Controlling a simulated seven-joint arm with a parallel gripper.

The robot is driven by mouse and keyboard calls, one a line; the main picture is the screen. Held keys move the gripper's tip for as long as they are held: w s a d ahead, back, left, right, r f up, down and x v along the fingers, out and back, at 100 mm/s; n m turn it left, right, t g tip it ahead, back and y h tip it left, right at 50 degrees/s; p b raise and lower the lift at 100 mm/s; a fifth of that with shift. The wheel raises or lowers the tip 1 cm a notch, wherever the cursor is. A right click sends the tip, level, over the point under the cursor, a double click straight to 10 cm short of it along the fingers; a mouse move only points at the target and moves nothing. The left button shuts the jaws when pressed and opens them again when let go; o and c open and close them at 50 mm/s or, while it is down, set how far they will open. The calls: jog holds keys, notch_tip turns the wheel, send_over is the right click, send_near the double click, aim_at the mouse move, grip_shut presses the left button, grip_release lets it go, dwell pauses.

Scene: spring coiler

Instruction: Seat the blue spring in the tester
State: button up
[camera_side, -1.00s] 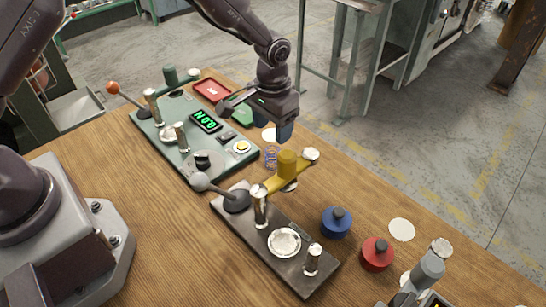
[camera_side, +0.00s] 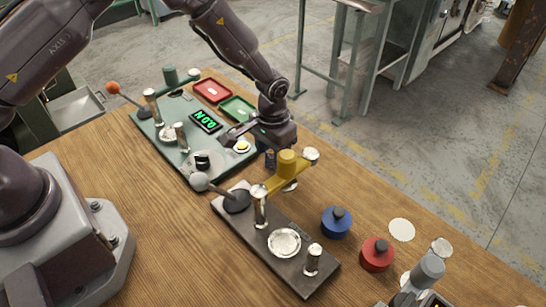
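The blue spring stood beside the yellow arm of the dark fixture a second ago; now my gripper (camera_side: 270,157) is down at that spot and hides nearly all of it. I cannot tell whether the fingers are around the spring or closed on it.
The dark fixture (camera_side: 276,262) with a yellow arm (camera_side: 285,178) and grey ball lever (camera_side: 199,181) stands close to my gripper. A red tray (camera_side: 212,91) and green tray (camera_side: 237,108) lie behind. Blue (camera_side: 336,222) and red (camera_side: 377,254) knobbed pieces stand right. Bare wood lies in front.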

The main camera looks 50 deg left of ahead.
jog(key=c, duration=0.4)
jog(key=shift+r, duration=0.25)
jog(key=shift+r, duration=0.35)
jog(key=shift+r, duration=0.2)
jog(key=shift+r, duration=1.05)
